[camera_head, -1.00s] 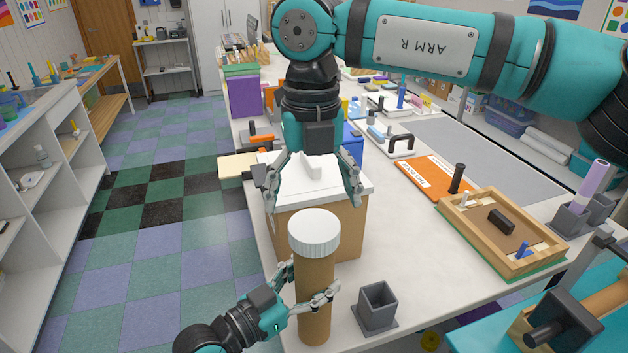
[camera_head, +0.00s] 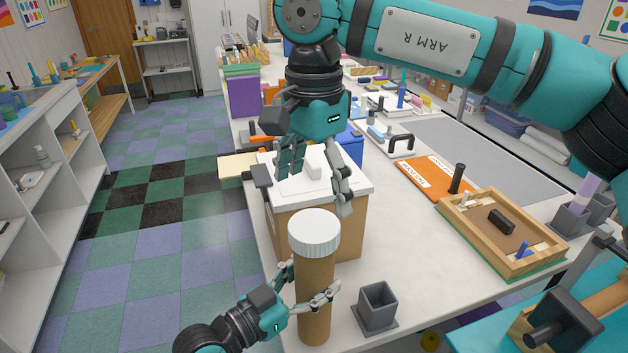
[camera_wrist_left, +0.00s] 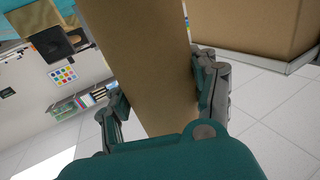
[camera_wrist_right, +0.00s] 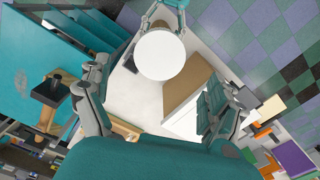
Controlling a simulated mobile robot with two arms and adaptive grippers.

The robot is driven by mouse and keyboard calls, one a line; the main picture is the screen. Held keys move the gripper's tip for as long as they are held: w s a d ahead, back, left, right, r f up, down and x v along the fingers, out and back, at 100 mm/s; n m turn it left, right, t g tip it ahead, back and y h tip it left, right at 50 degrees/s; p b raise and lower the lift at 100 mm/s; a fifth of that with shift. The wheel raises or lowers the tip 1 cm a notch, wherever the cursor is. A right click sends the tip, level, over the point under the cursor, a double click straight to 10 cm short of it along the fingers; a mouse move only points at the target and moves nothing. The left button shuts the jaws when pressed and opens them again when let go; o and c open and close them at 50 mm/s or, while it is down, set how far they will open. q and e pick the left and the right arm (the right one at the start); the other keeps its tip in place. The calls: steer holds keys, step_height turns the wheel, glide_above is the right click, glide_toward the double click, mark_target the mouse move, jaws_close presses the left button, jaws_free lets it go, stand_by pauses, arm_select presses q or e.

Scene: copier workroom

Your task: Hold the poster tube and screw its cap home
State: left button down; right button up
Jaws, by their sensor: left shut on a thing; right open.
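The poster tube (camera_head: 313,300) is a brown cardboard cylinder standing upright near the front of the white table. Its white ribbed cap (camera_head: 314,233) sits on its top; I cannot tell how tightly. My left gripper (camera_head: 308,297) is shut around the tube's middle, and the tube fills its jaws in the left wrist view (camera_wrist_left: 150,75). My right gripper (camera_head: 318,188) is open and empty, above and a little behind the cap. In the right wrist view the cap (camera_wrist_right: 160,55) shows as a white disc beyond and between the spread fingers.
A brown box with a white lid (camera_head: 345,222) stands right behind the tube. A grey square holder (camera_head: 377,306) stands to its right. Farther right are a wooden tray (camera_head: 478,238) and an orange board (camera_head: 435,178). Bare table lies between holder and tray.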

mark_target(314, 224)
stand_by(0.3)
steer(key=shift+f, duration=4)
steer(key=c, duration=1.2)
steer(key=m, duration=1.1)
steer(key=o, duration=1.3)
